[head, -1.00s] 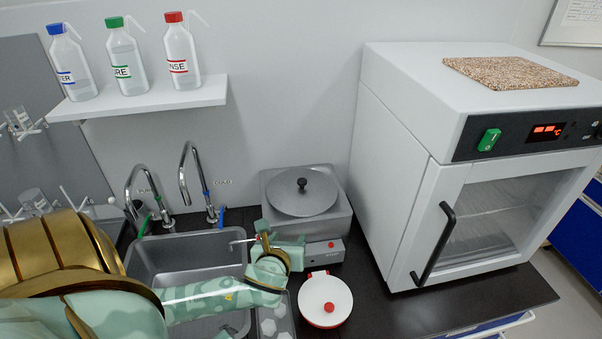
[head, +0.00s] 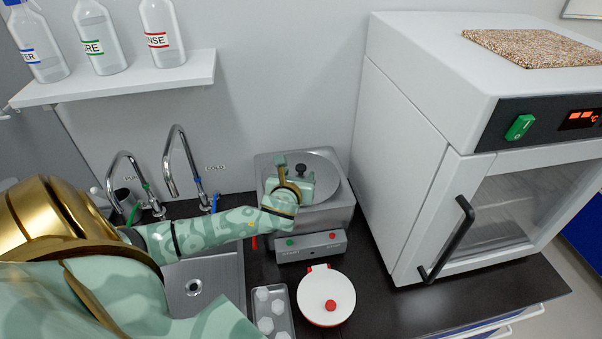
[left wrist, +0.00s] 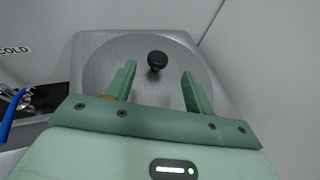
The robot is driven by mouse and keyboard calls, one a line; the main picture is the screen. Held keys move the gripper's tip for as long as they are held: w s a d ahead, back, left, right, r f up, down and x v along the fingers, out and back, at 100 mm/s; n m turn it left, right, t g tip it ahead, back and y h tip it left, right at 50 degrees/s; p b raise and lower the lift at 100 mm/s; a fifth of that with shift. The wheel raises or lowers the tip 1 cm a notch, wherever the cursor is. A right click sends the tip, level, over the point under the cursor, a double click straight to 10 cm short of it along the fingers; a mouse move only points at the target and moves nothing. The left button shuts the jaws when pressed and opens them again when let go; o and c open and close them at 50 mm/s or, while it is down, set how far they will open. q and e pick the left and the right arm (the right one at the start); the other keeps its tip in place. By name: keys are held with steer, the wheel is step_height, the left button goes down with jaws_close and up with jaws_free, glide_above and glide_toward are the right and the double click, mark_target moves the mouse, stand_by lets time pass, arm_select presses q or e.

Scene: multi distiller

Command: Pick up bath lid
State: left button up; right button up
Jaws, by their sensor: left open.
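The bath lid (head: 327,181) is a round grey metal disc with a black knob (head: 301,170). It sits on top of the square steel bath (head: 340,214) at the back of the counter. In the left wrist view the lid (left wrist: 118,58) and its black knob (left wrist: 156,60) lie just beyond my fingertips. My left gripper (head: 298,177) is over the lid. In the left wrist view its two green fingers (left wrist: 158,76) are spread apart, with the knob between their lines and nothing held. My right gripper is not in view.
A white round pot with a red knob (head: 341,292) and a tray of several white pieces (head: 264,315) stand in front of the bath. The white oven (head: 400,130) rises close on the right. Two taps (head: 172,150) and a sink (head: 205,275) are on the left.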

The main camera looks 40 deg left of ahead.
mark_target(300, 169)
arm_select(q)
steer(key=b+x, duration=0.1)
steer(key=x, duration=0.4)
steer(key=shift+s+a+f, duration=0.1)
steer(key=shift+s, duration=0.1)
steer(key=shift+c, duration=0.6)
jaws_close()
steer(key=shift+r, duration=0.2)
